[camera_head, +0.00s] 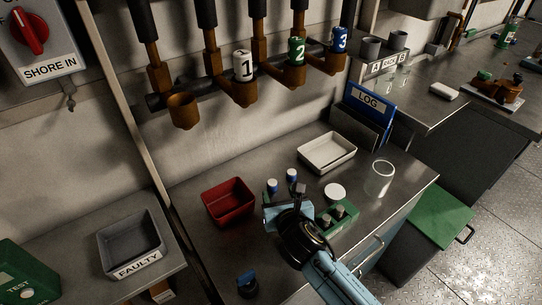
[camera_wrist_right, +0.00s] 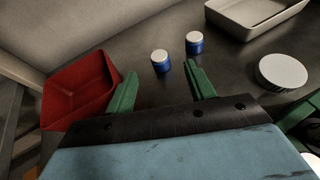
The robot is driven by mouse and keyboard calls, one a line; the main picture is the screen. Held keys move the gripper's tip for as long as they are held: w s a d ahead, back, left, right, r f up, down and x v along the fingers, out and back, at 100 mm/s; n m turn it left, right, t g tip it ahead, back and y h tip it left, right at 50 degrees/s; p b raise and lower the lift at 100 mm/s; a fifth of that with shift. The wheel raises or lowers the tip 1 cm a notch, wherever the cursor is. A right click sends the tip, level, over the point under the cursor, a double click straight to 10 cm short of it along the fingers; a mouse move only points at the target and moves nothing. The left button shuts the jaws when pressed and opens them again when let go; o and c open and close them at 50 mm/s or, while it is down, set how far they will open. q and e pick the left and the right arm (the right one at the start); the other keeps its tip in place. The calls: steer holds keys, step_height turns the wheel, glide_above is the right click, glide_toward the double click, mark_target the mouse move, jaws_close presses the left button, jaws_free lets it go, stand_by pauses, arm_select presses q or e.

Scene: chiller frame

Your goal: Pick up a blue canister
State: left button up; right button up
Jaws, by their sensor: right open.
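Two small blue canisters with white tops stand on the steel bench, the left one (camera_head: 272,186) and the right one (camera_head: 291,176). Both also show in the right wrist view, the left one (camera_wrist_right: 161,62) and the right one (camera_wrist_right: 194,44). My right gripper (camera_head: 285,197) is open and empty. In the wrist view its green fingers (camera_wrist_right: 161,86) point toward the canisters, which are beyond the fingertips and apart from them. A larger blue piece marked 3 (camera_head: 340,40) sits on the rack on the wall. My left gripper is not in view.
A red bin (camera_head: 229,203) stands left of the canisters, a white tray (camera_head: 327,153) behind right. A round white-topped item (camera_head: 335,192), a green holder (camera_head: 345,222) and a clear glass (camera_head: 380,178) are to the right. A blue-black object (camera_head: 247,284) is at the front.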

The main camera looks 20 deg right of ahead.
mark_target(272, 182)
steer(key=b+x, duration=0.1)
steer(key=x, duration=0.4)
steer(key=shift+w+a+f, duration=0.1)
steer(key=shift+w+f, duration=0.05)
steer(key=shift+f, duration=0.05)
steer(key=shift+w, duration=0.4)
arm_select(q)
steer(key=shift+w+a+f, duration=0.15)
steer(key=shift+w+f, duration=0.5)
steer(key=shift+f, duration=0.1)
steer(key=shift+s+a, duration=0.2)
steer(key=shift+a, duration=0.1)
arm_select(e)
steer(key=c, duration=1)
steer(key=shift+c, duration=0.2)
